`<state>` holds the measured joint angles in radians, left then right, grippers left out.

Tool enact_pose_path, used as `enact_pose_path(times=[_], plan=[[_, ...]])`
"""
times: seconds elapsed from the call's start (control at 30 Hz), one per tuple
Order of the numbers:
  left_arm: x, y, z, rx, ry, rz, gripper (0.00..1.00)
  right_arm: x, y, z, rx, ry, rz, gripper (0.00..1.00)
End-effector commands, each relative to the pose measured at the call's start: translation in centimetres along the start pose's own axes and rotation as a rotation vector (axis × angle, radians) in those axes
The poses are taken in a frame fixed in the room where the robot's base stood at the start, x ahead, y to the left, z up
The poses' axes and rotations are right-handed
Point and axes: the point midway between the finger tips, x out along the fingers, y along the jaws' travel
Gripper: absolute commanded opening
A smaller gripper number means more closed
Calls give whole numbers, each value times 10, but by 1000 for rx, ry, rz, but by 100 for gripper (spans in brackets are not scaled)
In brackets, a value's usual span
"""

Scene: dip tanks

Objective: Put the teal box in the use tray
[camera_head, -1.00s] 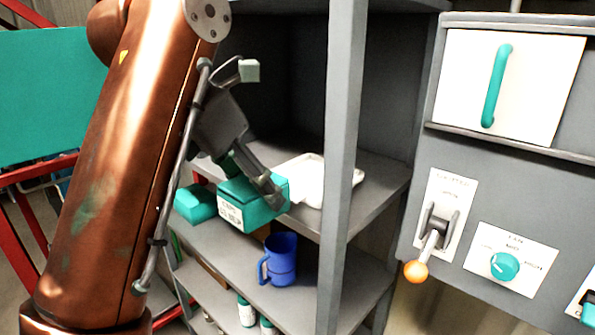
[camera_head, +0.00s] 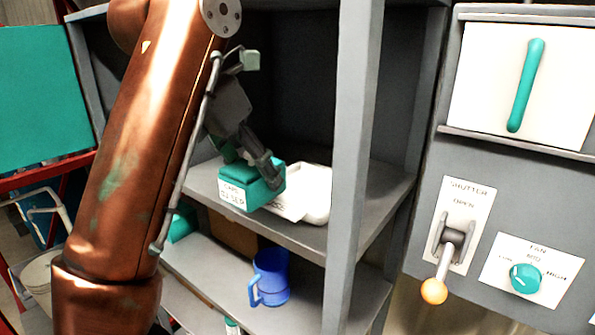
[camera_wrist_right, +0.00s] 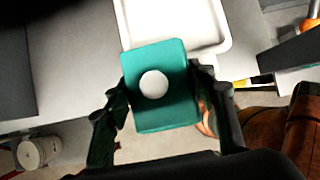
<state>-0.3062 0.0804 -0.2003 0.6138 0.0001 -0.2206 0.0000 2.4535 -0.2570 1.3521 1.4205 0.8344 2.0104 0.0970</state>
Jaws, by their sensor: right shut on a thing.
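My right gripper (camera_head: 252,168) is shut on a teal box (camera_head: 240,196) with a white label on its front. It holds the box at the front of a grey shelf, just left of a white tray (camera_head: 318,208). In the right wrist view the teal box (camera_wrist_right: 160,112) has a white round spot on top and sits between the fingers. Its far edge overlaps the near rim of the white tray (camera_wrist_right: 222,45) in that view. Whether box and tray touch cannot be told. The tray's lettering is unreadable. My left gripper is out of view.
Another teal thing (camera_head: 182,225) is partly hidden behind my arm. A blue mug (camera_head: 271,278) stands on the shelf below. A grey shelf post (camera_head: 350,150) rises right of the tray. Farther right is a panel with an orange-knobbed lever (camera_head: 434,291) and a teal dial (camera_head: 525,278).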

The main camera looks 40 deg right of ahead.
Motion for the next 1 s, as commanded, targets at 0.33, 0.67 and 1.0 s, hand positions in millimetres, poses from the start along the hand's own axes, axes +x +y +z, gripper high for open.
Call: enact_pose_path(times=[0.33, 0.67, 1.0], plan=[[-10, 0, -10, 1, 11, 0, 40, 37, -2, 71, 3, 2, 0, 25], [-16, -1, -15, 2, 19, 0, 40, 54, -2, 97, 3, 0, -1, 25], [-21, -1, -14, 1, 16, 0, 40, 79, -2, 92, 2, -1, 0, 25]])
